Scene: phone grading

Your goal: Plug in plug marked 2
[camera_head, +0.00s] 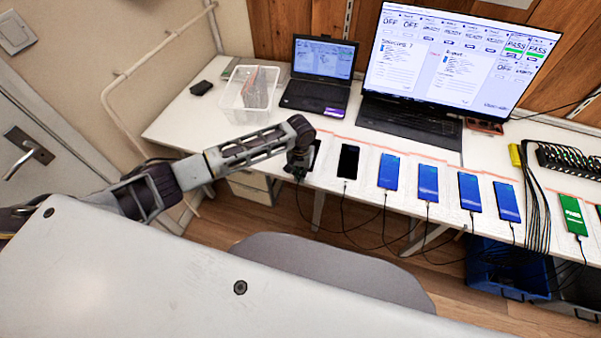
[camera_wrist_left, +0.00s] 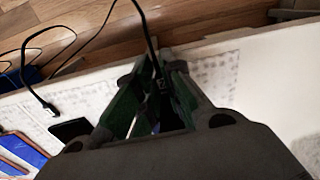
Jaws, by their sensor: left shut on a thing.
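My left gripper (camera_head: 299,168) is at the front edge of the white table, at the left end of the row of phones. In the left wrist view its two green-lined fingers (camera_wrist_left: 152,85) are shut on a dark plug (camera_wrist_left: 162,84) with a small pale mark, perhaps a number. A black cable (camera_wrist_left: 143,22) runs from the plug over the table edge. A dark phone (camera_head: 315,153) lies by the gripper, mostly hidden by it. I cannot tell whether the plug touches this phone. My right gripper is not in view.
A black-screened phone (camera_head: 348,161) and several blue-screened phones (camera_head: 389,171) lie to the right, with cables hanging off the front edge. A green-screened phone (camera_head: 573,214) is at far right.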

